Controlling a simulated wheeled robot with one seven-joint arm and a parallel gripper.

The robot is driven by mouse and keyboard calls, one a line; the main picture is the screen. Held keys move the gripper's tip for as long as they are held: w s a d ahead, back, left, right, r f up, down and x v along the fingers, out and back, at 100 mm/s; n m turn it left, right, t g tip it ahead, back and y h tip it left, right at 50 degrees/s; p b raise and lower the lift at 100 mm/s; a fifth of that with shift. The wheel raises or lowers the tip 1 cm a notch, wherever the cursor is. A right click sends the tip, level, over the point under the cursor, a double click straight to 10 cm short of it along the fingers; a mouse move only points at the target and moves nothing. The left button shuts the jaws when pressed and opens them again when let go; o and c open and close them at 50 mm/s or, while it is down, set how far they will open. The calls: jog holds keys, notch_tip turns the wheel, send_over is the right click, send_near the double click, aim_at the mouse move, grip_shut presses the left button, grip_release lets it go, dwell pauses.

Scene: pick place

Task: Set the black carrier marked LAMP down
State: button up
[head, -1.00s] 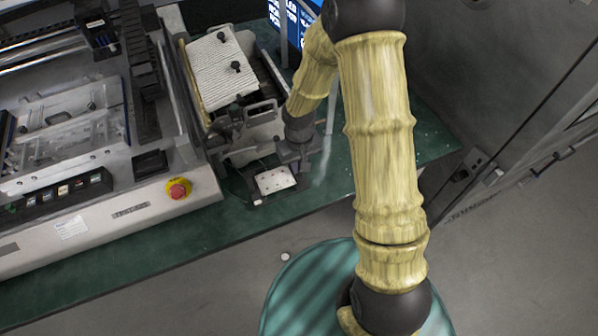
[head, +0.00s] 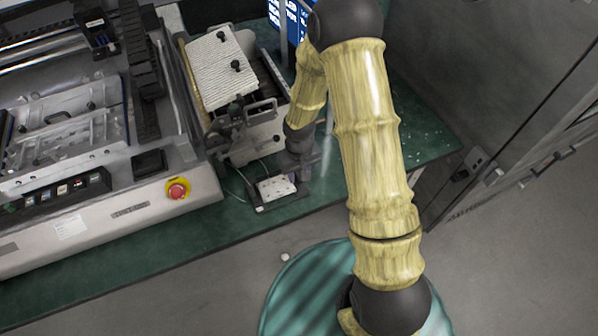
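The black carrier (head: 262,207) is a small dark flat piece with a white, dark-specked plate (head: 275,188) on it. It is over the green table top near its front edge, in front of the grey fixture. The LAMP mark is too small to read. My gripper (head: 298,174) points down at the carrier's back right side. Its fingertips are small and partly hidden, but the carrier has moved along with it, so it looks shut on the carrier. I cannot tell whether the carrier touches the table.
A large machine with a red stop button (head: 178,188) stands to the left. A grey fixture with a white ribbed plate (head: 217,68) is behind the carrier. A blue screen (head: 290,22) stands at the back.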

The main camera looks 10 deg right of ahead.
notch_tip(320, 180, up, 12)
jog(key=shift+r, duration=0.15)
dwell(0.6)
dwell(0.4)
jog(key=s+d+r+m+t, duration=0.2)
jog(key=s+d+r+m, duration=0.1)
jog(key=s+d+r, duration=0.5)
jog(key=s+r, duration=0.1)
jog(key=s, duration=0.2)
jog(key=shift+t, duration=0.3)
jog(key=shift+d, duration=0.1)
